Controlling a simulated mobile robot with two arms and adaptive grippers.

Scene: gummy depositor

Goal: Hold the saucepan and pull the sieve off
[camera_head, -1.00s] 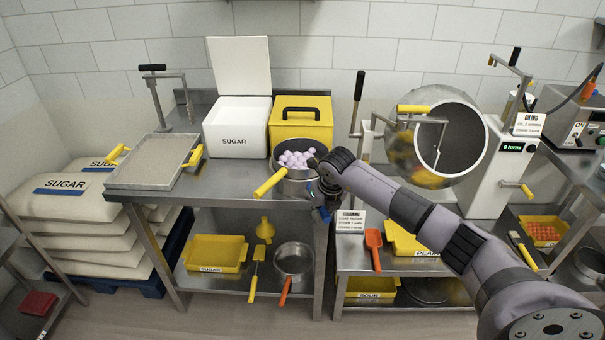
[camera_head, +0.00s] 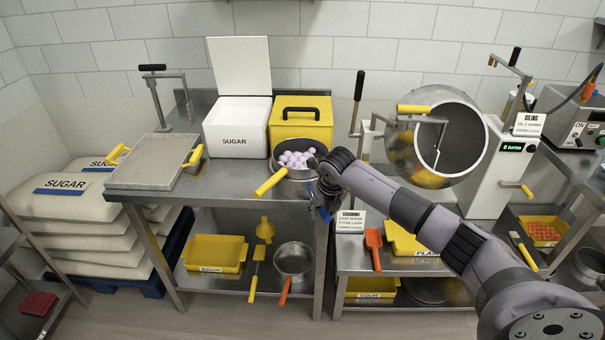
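A round grey metal vessel (camera_head: 290,174) with a yellow handle (camera_head: 270,182) stands on the steel table near its right front corner. It holds several pale purple balls (camera_head: 297,158). I cannot tell sieve from saucepan here, or whether one sits inside the other. My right gripper (camera_head: 322,207) points down beside the vessel's right side, at the table's edge. Its fingers are small and dark, so I cannot tell whether they are open or shut, or touching the vessel. A second saucepan (camera_head: 294,258) with an orange handle stands on the lower shelf. My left gripper is out of view.
A white sugar bin (camera_head: 236,138) and a yellow box (camera_head: 301,128) stand behind the vessel. A tray with yellow handles (camera_head: 150,178) lies to the left. A drum machine (camera_head: 445,140) stands to the right behind my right arm. The table between tray and vessel is clear.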

